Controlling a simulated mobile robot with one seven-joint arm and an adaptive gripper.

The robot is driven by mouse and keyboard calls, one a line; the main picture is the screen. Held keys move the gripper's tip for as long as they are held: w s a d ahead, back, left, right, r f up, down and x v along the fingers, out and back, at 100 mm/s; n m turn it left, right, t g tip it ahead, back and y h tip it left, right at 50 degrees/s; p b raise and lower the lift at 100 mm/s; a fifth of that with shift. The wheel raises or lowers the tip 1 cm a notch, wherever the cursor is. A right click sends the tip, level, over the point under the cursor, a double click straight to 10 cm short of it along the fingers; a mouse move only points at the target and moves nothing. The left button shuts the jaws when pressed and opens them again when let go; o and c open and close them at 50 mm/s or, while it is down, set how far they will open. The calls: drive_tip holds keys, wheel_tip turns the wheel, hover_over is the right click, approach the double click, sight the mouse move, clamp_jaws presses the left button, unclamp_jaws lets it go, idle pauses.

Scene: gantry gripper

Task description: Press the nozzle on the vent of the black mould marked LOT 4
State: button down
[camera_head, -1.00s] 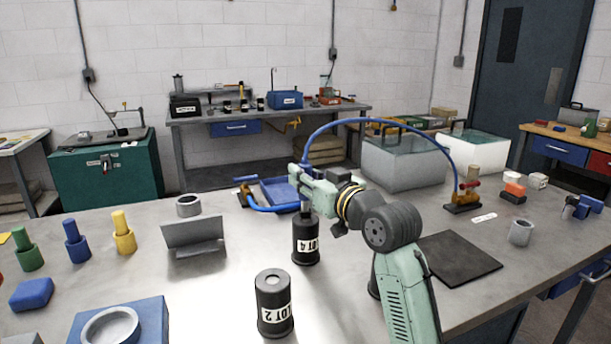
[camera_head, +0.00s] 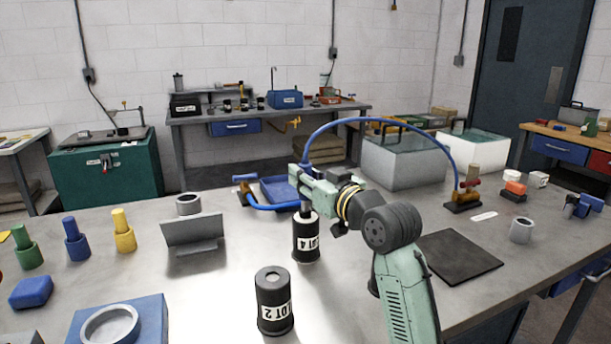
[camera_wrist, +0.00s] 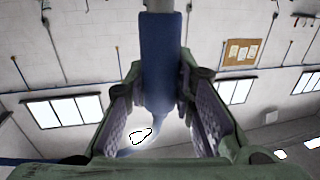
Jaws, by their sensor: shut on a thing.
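The black mould marked LOT 4 (camera_head: 306,246) stands upright on the steel bench in the head view. A pale band shows around its top and a pale rim at its foot. My gripper (camera_head: 304,192) is over it, shut on the blue nozzle (camera_wrist: 160,65), which sits between both fingers in the wrist view. The nozzle's lower end meets the mould's top in the head view; the vent itself is hidden, so I cannot tell how firmly it presses. A blue hose (camera_head: 385,120) arcs from the gripper to a brass valve (camera_head: 464,196) on the right.
A black mould marked LOT 2 (camera_head: 274,303) stands in front. A bent metal plate (camera_head: 193,232) is left, a dark mat (camera_head: 460,256) right of my arm. A blue tray (camera_head: 277,187) lies behind. Green, blue and yellow pegs (camera_head: 123,232) stand at far left.

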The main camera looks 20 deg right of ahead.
sight(305, 159)
drive_tip(key=shift+r+p, duration=2.05)
drive_tip(key=shift+r, duration=1.35)
